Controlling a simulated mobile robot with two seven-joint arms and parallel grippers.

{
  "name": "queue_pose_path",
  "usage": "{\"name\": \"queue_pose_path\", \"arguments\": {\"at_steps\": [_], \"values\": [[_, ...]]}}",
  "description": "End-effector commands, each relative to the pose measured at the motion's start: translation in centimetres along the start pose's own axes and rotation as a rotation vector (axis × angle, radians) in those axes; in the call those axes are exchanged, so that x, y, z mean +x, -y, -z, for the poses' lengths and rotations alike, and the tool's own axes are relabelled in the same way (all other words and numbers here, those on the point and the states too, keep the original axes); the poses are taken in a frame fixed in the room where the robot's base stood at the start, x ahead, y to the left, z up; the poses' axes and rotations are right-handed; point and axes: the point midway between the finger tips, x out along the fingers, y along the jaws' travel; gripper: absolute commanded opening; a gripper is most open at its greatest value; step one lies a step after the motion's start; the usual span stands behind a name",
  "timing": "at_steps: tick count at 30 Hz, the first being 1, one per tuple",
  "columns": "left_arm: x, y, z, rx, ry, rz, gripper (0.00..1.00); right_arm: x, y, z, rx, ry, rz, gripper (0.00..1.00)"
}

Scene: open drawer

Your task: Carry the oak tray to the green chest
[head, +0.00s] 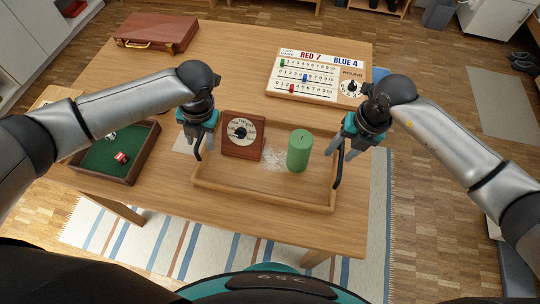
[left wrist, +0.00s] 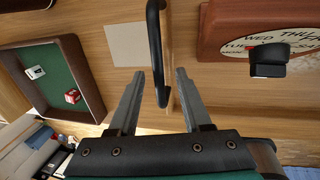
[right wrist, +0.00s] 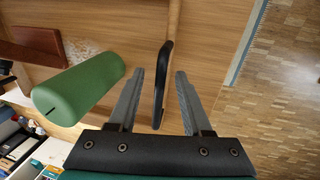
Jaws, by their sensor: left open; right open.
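The oak tray (head: 262,199) lies on the wooden table, with a black handle at each short end. It holds a brown dial box (head: 242,136), a green cylinder (head: 299,151) and a patch of white specks. My left gripper (head: 195,146) is open at the left handle; in the left wrist view the handle (left wrist: 154,45) stands between the fingers (left wrist: 158,76). My right gripper (head: 345,152) is open at the right handle; in the right wrist view that handle (right wrist: 161,80) stands between the fingers (right wrist: 160,78). I see no green chest.
A green-lined dice tray (head: 128,179) stands left of the oak tray. A brown case (head: 157,32) lies at the table's back left, a scoreboard (head: 316,75) at the back right. A striped rug (head: 377,220) and wooden floor surround the table.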

Motion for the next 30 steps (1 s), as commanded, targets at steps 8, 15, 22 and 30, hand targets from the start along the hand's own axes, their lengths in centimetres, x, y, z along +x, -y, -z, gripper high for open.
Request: {"name": "queue_pose_path", "arguments": {"at_steps": [8, 15, 22, 30], "values": [[-0.03, 0.03, 0.01, 0.000, -0.001, 0.001, 0.30, -0.03, -0.01, 0.00, 0.000, 0.000, 0.000, 0.30], [-0.05, 0.02, 0.01, 0.000, -0.001, 0.001, 0.03, -0.05, 0.00, -0.01, 0.001, 0.000, 0.000, 0.03], [-0.06, 0.03, 0.01, 0.000, 0.000, 0.001, 0.00, -0.07, -0.01, -0.02, 0.001, 0.000, 0.000, 0.00], [-0.07, 0.03, 0.00, 0.000, 0.000, 0.001, 0.00, -0.08, -0.01, -0.03, 0.001, 0.000, -0.001, 0.00]]}}
